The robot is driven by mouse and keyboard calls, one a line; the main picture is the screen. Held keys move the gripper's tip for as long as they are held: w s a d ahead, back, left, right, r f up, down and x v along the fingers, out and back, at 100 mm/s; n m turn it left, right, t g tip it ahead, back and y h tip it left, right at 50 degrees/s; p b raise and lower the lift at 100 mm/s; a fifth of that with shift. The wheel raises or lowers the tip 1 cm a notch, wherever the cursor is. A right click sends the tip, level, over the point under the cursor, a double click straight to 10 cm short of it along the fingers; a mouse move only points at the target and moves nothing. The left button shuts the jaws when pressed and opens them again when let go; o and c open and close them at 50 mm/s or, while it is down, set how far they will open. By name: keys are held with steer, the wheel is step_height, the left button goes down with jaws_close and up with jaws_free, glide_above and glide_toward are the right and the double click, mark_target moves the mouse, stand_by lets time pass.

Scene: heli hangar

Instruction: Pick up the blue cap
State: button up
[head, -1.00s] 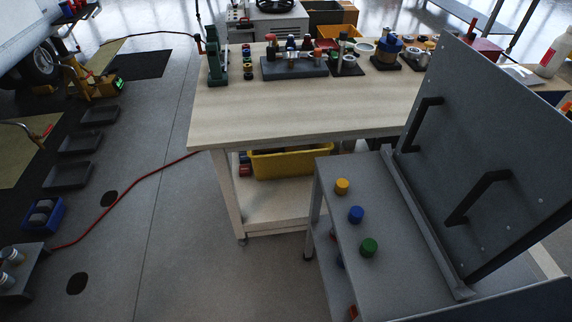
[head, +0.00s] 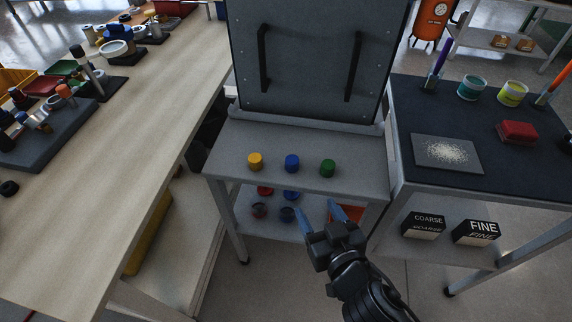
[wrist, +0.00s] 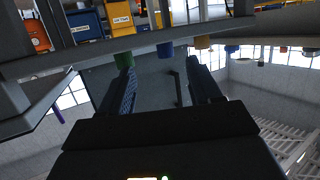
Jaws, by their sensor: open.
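The blue cap (head: 292,163) stands on the grey shelf (head: 225,148) of a cart, between a yellow cap (head: 255,161) on its left and a green cap (head: 328,168) on its right. My gripper (head: 322,212) is open and empty, in front of the shelf and nearer to me than the caps. The wrist view looks inverted; the blue cap (wrist: 165,50) appears beyond and between the two open fingers (wrist: 159,80), with the green and yellow caps to either side. Nothing hides the blue cap in the head view.
A grey panel with two black handles (head: 265,58) rises behind the caps. More caps lie on the lower shelf (head: 259,210). A wooden workbench (head: 150,125) stands left. A dark-topped table (head: 410,105) with jars and a sanding sheet stands right. Clear room surrounds the caps.

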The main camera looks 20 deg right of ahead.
steer(key=h, duration=0.1)
glide_toward(294, 165)
steer(key=w, duration=0.1)
steer(key=w+f, duration=0.1)
steer(key=w, duration=0.1)
steer(key=shift+w+f+m+t+b, duration=0.25)
steer(key=shift+w+m+t+b, duration=0.05)
steer(key=shift+m+b, duration=0.1)
steer(key=shift+w+d+h, duration=0.2)
steer(key=shift+w+h, duration=0.1)
steer(key=shift+w, duration=0.55)
steer(key=shift+d+p+x, duration=0.2)
steer(key=shift+p+x, duration=0.6)
steer(key=shift+x, duration=2.35)
steer(key=shift+s, duration=0.15)
steer(key=shift+c, duration=0.4)
steer(key=c, duration=0.9)
